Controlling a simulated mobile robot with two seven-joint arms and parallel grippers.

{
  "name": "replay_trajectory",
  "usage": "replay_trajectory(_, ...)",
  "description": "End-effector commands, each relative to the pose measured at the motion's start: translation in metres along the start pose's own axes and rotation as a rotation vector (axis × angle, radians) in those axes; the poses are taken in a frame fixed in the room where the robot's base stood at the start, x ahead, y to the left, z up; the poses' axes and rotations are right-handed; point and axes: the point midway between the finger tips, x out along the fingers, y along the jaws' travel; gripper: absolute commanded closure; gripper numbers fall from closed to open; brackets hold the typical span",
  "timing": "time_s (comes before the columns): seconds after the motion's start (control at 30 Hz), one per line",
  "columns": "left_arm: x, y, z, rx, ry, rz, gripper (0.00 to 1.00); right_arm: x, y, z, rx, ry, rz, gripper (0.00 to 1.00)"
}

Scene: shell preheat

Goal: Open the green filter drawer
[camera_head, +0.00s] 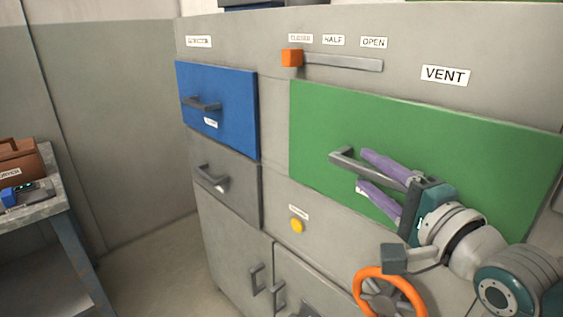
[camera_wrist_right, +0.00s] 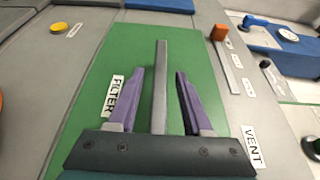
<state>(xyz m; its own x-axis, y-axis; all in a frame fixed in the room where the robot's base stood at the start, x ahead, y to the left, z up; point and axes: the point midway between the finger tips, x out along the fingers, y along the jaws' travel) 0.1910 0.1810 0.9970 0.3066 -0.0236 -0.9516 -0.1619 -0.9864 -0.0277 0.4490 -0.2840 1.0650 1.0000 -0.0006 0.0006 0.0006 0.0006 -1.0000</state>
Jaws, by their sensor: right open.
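The green filter drawer (camera_head: 450,140) is a wide green panel on the grey cabinet front, and it looks flush with it. It also shows in the right wrist view (camera_wrist_right: 95,110), with a FILTER label (camera_wrist_right: 114,95). Its grey bar handle (camera_head: 345,158) sits in the panel's middle; its right part is hidden by my gripper. My right gripper (camera_head: 363,169) has purple fingers and is open. In the right wrist view the handle bar (camera_wrist_right: 161,60) runs between the two fingers, with a gap on each side. My left gripper is out of view.
A blue drawer (camera_head: 225,120) and a grey drawer (camera_head: 215,185) are at left. A slider with an orange knob (camera_head: 291,58) is above the green panel. A yellow button (camera_head: 297,226) and an orange handwheel (camera_head: 390,271) are below it. A side table (camera_head: 50,195) stands at far left.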

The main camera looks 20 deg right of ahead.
Motion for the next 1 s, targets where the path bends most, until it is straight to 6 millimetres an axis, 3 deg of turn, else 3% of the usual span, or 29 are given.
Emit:
replay_trajectory(0.17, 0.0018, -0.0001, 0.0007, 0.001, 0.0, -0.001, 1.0, 0.0128, 0.0002, 0.0003, 0.0, 0.0, 0.0, 0.5)
replay_trajectory(0.47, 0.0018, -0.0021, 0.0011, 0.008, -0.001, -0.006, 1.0, 0.014, 0.0002, 0.0004, 0.0, -0.001, 0.001, 0.51)
replay_trajectory(0.9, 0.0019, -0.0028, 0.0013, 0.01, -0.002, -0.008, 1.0, 0.0138, 0.0001, 0.0003, 0.0, 0.0, 0.001, 1.0)
replay_trajectory(1.0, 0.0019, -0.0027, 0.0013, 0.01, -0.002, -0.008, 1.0, 0.0138, 0.0001, 0.0003, 0.0, 0.0, 0.0, 1.0)
